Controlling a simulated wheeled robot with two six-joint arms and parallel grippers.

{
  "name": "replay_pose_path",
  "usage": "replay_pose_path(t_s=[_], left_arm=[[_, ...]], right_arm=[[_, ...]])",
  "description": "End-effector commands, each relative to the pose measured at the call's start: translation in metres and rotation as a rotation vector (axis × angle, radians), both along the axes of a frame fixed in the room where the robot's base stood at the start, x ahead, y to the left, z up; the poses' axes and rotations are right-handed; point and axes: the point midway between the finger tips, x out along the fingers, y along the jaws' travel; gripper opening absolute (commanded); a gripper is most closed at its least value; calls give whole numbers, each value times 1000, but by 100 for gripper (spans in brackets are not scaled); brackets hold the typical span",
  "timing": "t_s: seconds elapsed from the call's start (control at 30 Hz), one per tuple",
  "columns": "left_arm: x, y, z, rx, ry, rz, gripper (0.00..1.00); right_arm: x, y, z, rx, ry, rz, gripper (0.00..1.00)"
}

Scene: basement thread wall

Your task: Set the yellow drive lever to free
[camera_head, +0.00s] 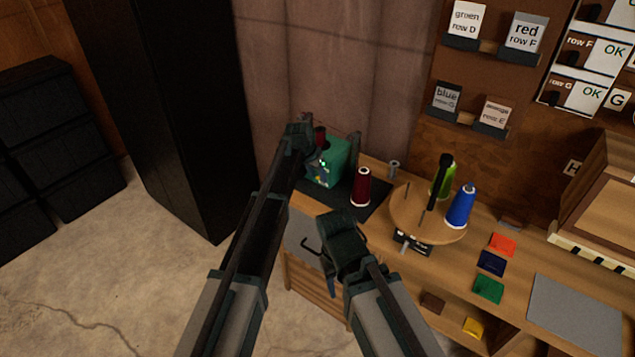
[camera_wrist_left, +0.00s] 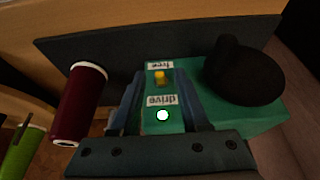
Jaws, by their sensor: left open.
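The green machine (camera_head: 325,165) stands on a dark mat at the left end of the bench. In the left wrist view its green face (camera_wrist_left: 150,126) carries a "free" label (camera_wrist_left: 159,65) and a "drive" label (camera_wrist_left: 161,100). The small yellow lever (camera_wrist_left: 161,78) lies between the labels, closer to "free". My left gripper (camera_wrist_left: 161,88) is open, with one finger on each side of the strip with the lever and labels. I cannot tell whether the fingers touch anything. My right gripper (camera_head: 336,262) hangs in front of the bench; its jaws are not clear.
A dark red thread cone (camera_head: 361,187) stands right of the machine, also in the left wrist view (camera_wrist_left: 80,103). A black knob (camera_wrist_left: 243,72) sits beside the lever strip. A round wooden turntable (camera_head: 412,222) bears blue (camera_head: 461,206) and green (camera_head: 443,181) cones. A black cabinet (camera_head: 165,110) stands left.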

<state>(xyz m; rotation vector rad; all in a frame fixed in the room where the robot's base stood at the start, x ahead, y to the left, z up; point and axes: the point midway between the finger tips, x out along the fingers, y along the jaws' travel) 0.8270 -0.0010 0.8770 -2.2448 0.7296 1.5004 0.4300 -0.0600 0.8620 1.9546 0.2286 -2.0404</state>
Motion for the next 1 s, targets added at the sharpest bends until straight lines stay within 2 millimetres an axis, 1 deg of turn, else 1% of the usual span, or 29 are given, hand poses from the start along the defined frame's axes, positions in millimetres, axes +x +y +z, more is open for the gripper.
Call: replay_pose_path(t_s=[0.03,0.27,0.37,0.5,0.53,0.83,1.0], left_arm=[[1,0,-3,0,0,0,45],[1,-1,-1,0,0,0,45],[1,-1,-1,0,0,0,29],[1,0,-1,0,0,0,4],[1,0,-1,0,0,0,0],[0,0,-2,-1,-1,0,0],[-2,1,-6,-18,-25,0,0]], right_arm=[[0,0,-3,0,0,0,50],[0,0,-1,0,0,0,50],[0,0,-1,0,0,0,50],[0,0,-1,0,0,0,50],[0,0,-1,0,0,0,50],[0,0,-2,0,0,0,50],[0,0,-9,0,0,0,50]])
